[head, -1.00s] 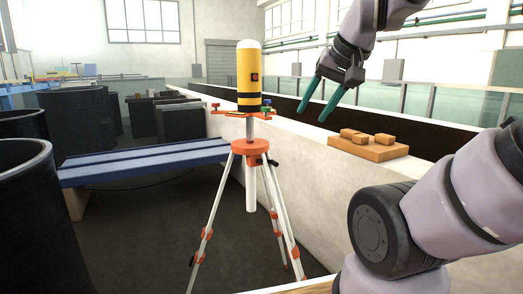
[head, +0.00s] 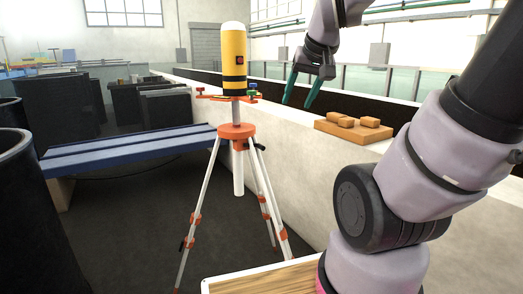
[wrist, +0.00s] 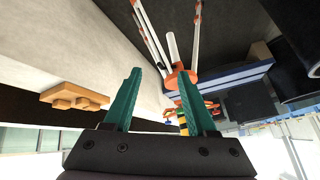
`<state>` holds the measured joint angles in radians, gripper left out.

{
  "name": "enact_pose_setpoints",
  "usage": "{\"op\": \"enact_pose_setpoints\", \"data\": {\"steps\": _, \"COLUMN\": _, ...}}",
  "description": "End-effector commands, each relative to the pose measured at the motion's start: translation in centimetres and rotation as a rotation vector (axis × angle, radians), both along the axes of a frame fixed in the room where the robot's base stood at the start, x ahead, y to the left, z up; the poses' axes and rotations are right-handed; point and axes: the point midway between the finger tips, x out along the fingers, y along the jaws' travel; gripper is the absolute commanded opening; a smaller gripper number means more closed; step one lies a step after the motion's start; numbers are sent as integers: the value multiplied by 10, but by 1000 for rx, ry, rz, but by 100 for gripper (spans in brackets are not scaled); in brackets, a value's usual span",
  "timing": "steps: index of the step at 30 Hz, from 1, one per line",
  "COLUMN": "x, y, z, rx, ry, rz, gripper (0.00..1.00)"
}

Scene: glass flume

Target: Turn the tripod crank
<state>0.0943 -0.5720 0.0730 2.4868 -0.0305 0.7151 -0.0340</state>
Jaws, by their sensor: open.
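The tripod (head: 237,131) stands on the dark floor, with white legs, orange collar and clamps, and a yellow and black instrument (head: 234,62) on top. A small dark crank (head: 259,147) sticks out on the right of the orange collar. My gripper (head: 297,105) is open and empty, with two teal fingers pointing down, to the right of the instrument and above the collar's height in the picture. Nothing touches the fingers.
A pale wall (head: 300,160) runs behind the tripod, carrying a wooden board (head: 353,130) with several small blocks. A blue bench (head: 130,148) stands at left, near black tanks (head: 30,215). A wooden surface (head: 265,282) with a pale rim is at the bottom. Dark floor lies open left of the tripod.

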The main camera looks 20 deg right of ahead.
Motion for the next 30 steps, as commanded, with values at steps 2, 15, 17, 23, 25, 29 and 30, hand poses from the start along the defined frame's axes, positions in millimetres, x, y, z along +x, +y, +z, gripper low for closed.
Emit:
{"op": "enact_pose_setpoints", "data": {"steps": 2, "x": 31, "y": -15, "z": -23, "rx": -87, "ry": 17, "rz": 29, "gripper": 57}}
{"op": "enact_pose_setpoints", "data": {"steps": 15, "x": 158, "y": -60, "z": -165, "rx": -335, "ry": -22, "rz": 362, "gripper": 57}}
{"op": "enact_pose_setpoints", "data": {"steps": 17, "x": 169, "y": -61, "z": -186, "rx": -335, "ry": -44, "rz": 409, "gripper": 57}}
{"op": "enact_pose_setpoints", "data": {"steps": 23, "x": 198, "y": -55, "z": -250, "rx": -296, "ry": -167, "rz": 541, "gripper": 57}}
{"op": "enact_pose_setpoints", "data": {"steps": 25, "x": 206, "y": -50, "z": -268, "rx": -272, "ry": -228, "rz": 571, "gripper": 57}}
{"op": "enact_pose_setpoints", "data": {"steps": 29, "x": 217, "y": -39, "z": -291, "rx": -221, "ry": -367, "rz": 597, "gripper": 57}}
{"op": "enact_pose_setpoints", "data": {"steps": 30, "x": 220, "y": -36, "z": -296, "rx": -205, "ry": -414, "rz": 596, "gripper": 57}}
